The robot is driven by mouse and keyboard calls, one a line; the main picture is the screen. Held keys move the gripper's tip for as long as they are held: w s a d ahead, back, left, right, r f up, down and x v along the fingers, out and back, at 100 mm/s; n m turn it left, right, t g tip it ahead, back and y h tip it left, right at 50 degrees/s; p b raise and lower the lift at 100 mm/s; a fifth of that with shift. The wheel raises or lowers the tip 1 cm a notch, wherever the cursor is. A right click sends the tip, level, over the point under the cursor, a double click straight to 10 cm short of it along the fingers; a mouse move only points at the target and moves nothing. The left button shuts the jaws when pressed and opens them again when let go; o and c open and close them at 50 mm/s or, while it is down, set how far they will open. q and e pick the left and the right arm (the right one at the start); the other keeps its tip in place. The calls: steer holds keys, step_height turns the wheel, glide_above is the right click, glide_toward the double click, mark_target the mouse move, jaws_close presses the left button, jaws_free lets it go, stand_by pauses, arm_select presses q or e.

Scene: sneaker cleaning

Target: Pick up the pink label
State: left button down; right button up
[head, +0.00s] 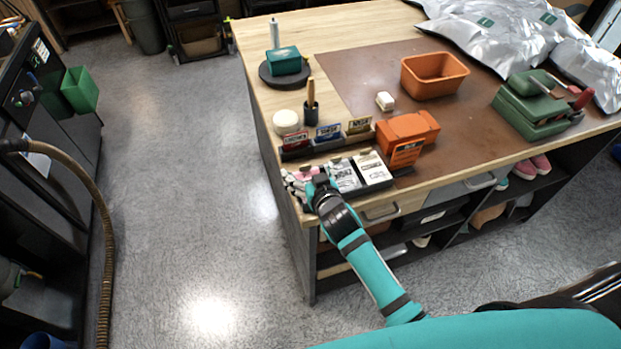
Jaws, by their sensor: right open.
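My right gripper (298,185) is open at the front left corner of the workbench. A small patch of pink (305,172), which looks like the pink label, shows right by its fingers, at the left end of a row of label stacks. The gripper and wrist hide part of it, and I cannot tell whether the fingers touch it. White labels (345,175) and another white stack (371,168) lie just to the right. My left gripper is not in view.
A rack with red, blue and yellow cards (328,133) stands behind the labels. An orange device (407,133) is to the right, with an orange bin (434,75) farther back. A white disc (286,121) and brush cup (311,112) stand at the left edge.

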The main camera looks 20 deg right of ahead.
steer(key=shift+w+f, duration=0.2)
steer(key=shift+w, duration=0.15)
steer(key=shift+c, duration=0.2)
steer(key=shift+s, duration=0.1)
steer(key=c, duration=1.1)
steer(key=shift+c, duration=0.3)
